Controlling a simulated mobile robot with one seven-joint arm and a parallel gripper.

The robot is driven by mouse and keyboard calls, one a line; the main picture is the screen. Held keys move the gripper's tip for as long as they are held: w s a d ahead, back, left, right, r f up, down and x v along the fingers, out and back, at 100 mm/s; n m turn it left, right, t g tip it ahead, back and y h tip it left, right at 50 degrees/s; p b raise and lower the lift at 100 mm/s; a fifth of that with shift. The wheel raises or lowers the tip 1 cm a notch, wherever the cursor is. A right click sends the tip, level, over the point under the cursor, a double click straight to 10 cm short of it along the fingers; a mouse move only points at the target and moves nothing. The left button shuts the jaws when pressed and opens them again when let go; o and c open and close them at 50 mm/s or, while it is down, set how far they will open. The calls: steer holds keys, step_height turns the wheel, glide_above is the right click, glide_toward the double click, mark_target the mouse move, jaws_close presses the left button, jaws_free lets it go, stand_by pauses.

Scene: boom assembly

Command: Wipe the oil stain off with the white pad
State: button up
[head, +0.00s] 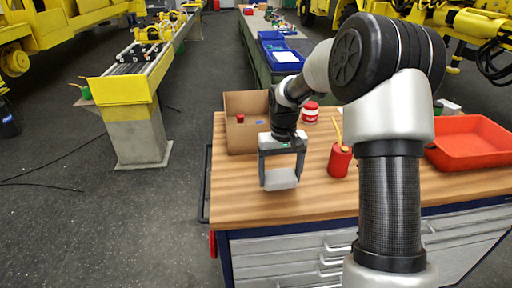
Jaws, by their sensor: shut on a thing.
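My gripper (281,168) is over the left part of the wooden workbench top (240,208). It is shut on the white pad (281,179), which hangs level between the fingers, at or just above the wood. I cannot tell whether the pad touches the bench. No oil stain shows on the visible wood; the pad and my arm hide part of the surface.
A cardboard box (239,140) with a small red item stands behind my gripper. A red cup (340,161) with a yellow-handled tool stands to the right, and a red-and-white tin (310,112) behind it. An orange-red tray (470,142) lies at the far right. The front left bench top is clear.

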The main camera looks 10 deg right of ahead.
steer(key=shift+r+p, duration=1.3)
steer(key=shift+r, duration=1)
steer(key=shift+f, duration=0.1)
